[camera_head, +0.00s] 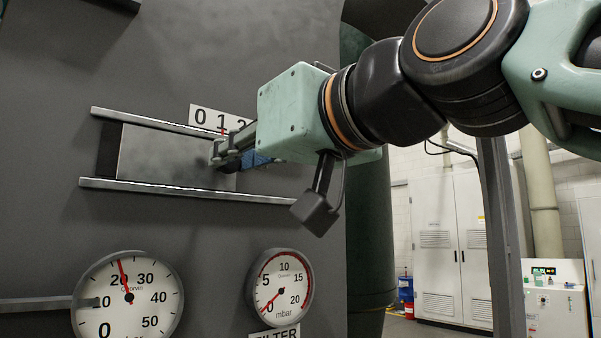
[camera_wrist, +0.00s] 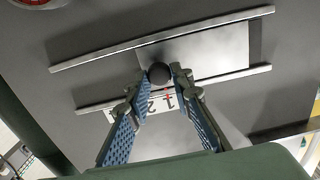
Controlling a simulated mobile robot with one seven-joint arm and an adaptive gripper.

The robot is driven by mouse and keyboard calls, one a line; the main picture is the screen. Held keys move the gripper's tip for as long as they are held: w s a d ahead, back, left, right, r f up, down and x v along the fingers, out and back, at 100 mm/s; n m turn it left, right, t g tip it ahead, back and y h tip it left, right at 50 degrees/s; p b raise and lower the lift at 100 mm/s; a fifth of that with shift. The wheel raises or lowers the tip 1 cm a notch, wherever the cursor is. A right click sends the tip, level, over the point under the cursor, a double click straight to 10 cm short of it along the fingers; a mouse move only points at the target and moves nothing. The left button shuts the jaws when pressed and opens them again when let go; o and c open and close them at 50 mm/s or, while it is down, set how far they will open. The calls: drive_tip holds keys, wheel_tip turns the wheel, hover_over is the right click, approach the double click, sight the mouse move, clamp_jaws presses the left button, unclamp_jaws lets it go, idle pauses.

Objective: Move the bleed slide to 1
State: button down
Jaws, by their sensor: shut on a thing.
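The bleed slide (camera_head: 165,153) is a flat grey metal plate between two rails on a dark grey wall. It also shows in the wrist view (camera_wrist: 215,52). Its dark round knob (camera_wrist: 159,73) sits between my fingertips. My gripper (camera_head: 218,153) is shut on this knob, which its fingers hide in the head view. A white scale (camera_head: 208,117) with 0, 1 and 2 is above the upper rail. A red pointer mark shows by the 1 in both views. In the wrist view (camera_wrist: 162,104) my fingers partly cover the scale.
The upper rail (camera_head: 150,121) and lower rail (camera_head: 140,187) bound the slide. Two round gauges, a larger left one (camera_head: 140,310) and a smaller right one (camera_head: 290,280), are below. Grey cabinets (camera_head: 450,240) stand in the right background.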

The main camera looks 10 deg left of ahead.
drive_tip(key=c, duration=1.7)
unclamp_jaws()
drive_tip(key=shift+d, duration=0.1)
drive_tip(key=v, duration=1.2)
